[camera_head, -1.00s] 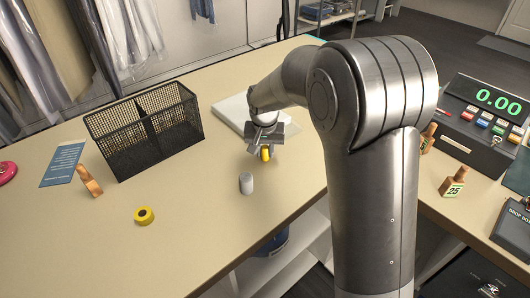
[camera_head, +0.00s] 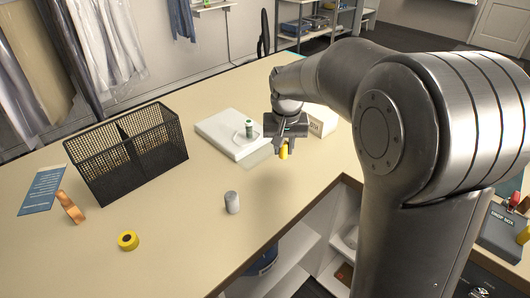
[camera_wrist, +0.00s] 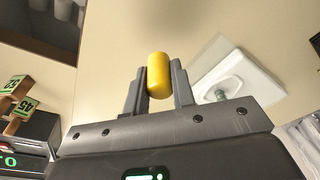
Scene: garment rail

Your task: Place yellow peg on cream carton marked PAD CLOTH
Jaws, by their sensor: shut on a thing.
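The yellow peg (camera_head: 284,152) is held between the fingers of my gripper (camera_head: 282,146), above the table. In the wrist view the peg (camera_wrist: 159,75) sits between both fingers of the gripper (camera_wrist: 160,82). A cream carton (camera_head: 321,121) stands just behind and to the right of my gripper. Part of its dark lettering shows, but I cannot read all of it; my gripper and arm hide some of the carton. The carton is not clear in the wrist view.
A white pad (camera_head: 215,128) with a dish and a green-and-white spool lies left of the gripper. A black mesh basket (camera_head: 95,177), a grey cylinder (camera_head: 232,203) and a yellow tape roll (camera_head: 128,240) stand on the table (camera_head: 180,225). The front middle is clear.

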